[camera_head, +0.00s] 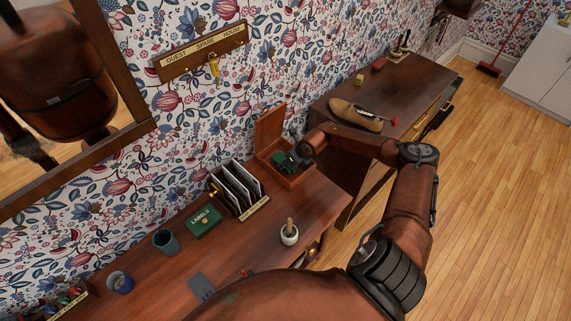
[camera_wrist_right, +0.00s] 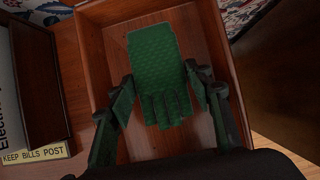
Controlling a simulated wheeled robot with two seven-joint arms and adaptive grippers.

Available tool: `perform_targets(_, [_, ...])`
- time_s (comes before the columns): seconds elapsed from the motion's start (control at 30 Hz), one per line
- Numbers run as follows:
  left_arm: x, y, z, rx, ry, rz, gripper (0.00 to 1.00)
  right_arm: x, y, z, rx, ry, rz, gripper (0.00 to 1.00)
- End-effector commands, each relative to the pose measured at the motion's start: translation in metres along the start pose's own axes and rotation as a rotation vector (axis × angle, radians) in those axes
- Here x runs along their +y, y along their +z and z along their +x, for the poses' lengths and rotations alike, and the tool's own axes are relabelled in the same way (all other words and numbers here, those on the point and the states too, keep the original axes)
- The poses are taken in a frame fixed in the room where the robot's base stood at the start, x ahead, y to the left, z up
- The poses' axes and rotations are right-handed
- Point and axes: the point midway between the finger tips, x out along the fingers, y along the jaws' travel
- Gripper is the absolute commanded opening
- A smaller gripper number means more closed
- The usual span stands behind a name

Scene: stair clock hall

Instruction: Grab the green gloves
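The green gloves (camera_wrist_right: 155,62) lie in an open wooden box (camera_wrist_right: 95,60) in the right wrist view, cuff end away from me and fingers towards me. My right gripper (camera_wrist_right: 160,88) is open, with one finger on each side of the gloves, close to their edges. I cannot tell whether the fingers touch them. In the head view, the gloves (camera_head: 281,160) show partly in the box (camera_head: 291,183), whose lid stands up at the back. My right gripper (camera_head: 293,150) reaches into the box from the right and partly hides them. My left gripper is not in view.
Left of the box stand a letter rack (camera_head: 238,190) and a green LABELS box (camera_head: 203,221). A second desk with a brown shoe (camera_head: 355,115) is to the right. A key board (camera_head: 203,50) hangs above.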

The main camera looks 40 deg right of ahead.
Motion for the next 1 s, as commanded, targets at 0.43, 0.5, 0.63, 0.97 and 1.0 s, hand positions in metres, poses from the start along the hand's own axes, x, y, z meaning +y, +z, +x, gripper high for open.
perform_targets(0.43, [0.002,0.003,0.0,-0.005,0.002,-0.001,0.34,0.0,0.0,0.0,-0.001,0.0,0.0,0.2])
perform_targets(0.5, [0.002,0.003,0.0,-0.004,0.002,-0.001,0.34,0.0,0.0,0.0,0.0,0.0,0.0,0.2])
perform_targets(0.63, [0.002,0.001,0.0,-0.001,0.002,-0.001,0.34,0.0,0.001,-0.002,-0.001,0.0,0.0,0.2])
perform_targets(0.97, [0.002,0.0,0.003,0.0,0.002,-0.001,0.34,-0.002,0.014,-0.034,0.0,-0.003,-0.002,0.2])
perform_targets(1.0, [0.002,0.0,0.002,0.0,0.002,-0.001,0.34,-0.002,0.012,-0.044,0.001,-0.004,-0.004,0.2])
